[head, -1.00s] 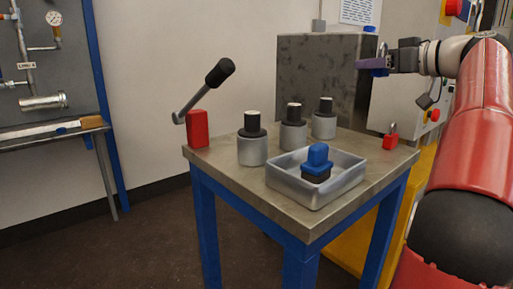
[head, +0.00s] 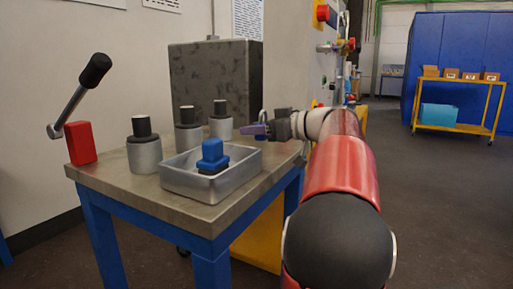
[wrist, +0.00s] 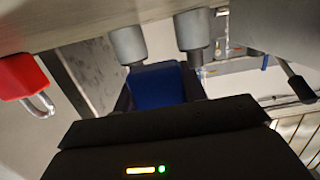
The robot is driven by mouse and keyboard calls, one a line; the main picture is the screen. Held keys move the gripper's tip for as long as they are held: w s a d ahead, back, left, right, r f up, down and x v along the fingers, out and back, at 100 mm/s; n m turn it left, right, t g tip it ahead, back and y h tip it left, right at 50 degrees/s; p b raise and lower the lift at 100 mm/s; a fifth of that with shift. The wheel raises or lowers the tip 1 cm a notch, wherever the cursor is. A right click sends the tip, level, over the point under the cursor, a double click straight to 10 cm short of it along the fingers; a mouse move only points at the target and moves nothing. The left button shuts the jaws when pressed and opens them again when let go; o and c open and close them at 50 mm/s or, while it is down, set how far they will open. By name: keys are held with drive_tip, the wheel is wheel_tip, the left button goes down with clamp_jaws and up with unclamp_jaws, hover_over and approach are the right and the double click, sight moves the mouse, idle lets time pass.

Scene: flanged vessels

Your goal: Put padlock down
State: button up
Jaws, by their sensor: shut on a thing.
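My gripper (head: 266,130) is shut on a blue-violet block-shaped thing, which I take to be the padlock (head: 253,129). The wrist view shows its blue body (wrist: 157,86) between the fingers; I cannot make out its shackle there. In the head view my gripper is near the table's right end, right of the tray. A second padlock, red (wrist: 20,76) with a metal shackle, shows at the left in the wrist view, apart from the held one. In the head view it is not clearly visible.
The metal-topped table (head: 130,187) bears a grey tray (head: 180,187) with a blue-topped dark piece (head: 213,155), several flanged vessels (head: 144,154), and a red block with a black-knobbed lever (head: 81,143). A speckled grey box (head: 205,85) stands behind.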

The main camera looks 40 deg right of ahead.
drive_tip(key=shift+f+b, duration=0.35)
drive_tip(key=shift+f, duration=1.5)
drive_tip(key=shift+f, duration=0.15)
drive_tip(key=o, duration=1)
drive_tip(key=shift+s+d+r, duration=0.1)
drive_tip(key=shift+s+r, duration=0.1)
drive_tip(key=shift+s, duration=0.05)
drive_tip(key=v, duration=1.1)
drive_tip(key=shift+s, duration=0.25)
drive_tip(key=shift+d+f, duration=0.1)
drive_tip(key=shift+d, duration=0.05)
